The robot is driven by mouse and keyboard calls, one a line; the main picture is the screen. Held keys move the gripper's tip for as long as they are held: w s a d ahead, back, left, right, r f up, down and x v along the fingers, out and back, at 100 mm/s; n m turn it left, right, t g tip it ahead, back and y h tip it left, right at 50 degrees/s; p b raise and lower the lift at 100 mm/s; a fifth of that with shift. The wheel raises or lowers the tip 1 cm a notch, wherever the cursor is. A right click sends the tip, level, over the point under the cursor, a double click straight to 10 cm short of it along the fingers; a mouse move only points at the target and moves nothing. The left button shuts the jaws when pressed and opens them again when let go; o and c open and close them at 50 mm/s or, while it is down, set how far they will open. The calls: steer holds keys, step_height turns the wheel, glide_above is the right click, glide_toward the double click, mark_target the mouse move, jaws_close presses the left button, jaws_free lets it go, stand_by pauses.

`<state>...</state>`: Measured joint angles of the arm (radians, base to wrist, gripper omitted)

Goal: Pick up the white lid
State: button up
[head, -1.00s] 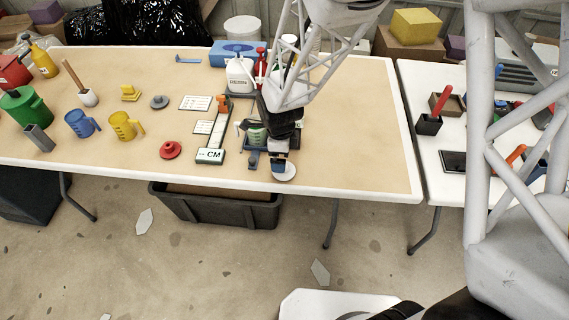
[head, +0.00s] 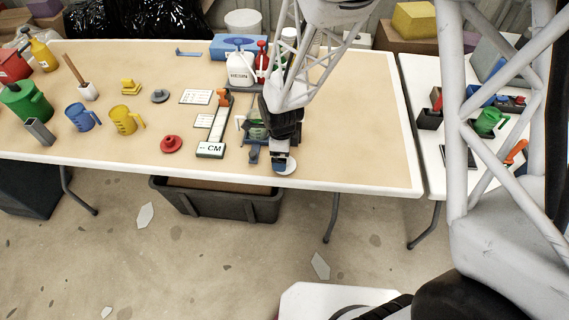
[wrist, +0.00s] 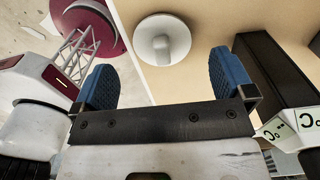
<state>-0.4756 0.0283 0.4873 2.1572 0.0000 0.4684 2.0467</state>
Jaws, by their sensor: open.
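The white lid (wrist: 162,40) is a round disc with a raised knob in the middle. It lies on the tan table top close to the front edge. In the head view the lid (head: 287,167) shows only in part, because my gripper (head: 280,161) covers its left side. In the wrist view my gripper (wrist: 164,80) is open, its two blue-padded fingers apart with nothing between them. The lid appears beyond the fingertips, centred between them, and the fingers do not appear to touch it.
A ruler-like stand marked CM (head: 210,149) is left of my gripper. A red lid (head: 171,145) lies farther left. A white jug (head: 240,70) and a red bottle (head: 262,62) stand behind. The table's right part (head: 360,145) is clear.

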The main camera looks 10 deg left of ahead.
steer(key=shift+f, duration=2.6)
steer(key=shift+c, duration=0.3)
steer(key=c, duration=0.8)
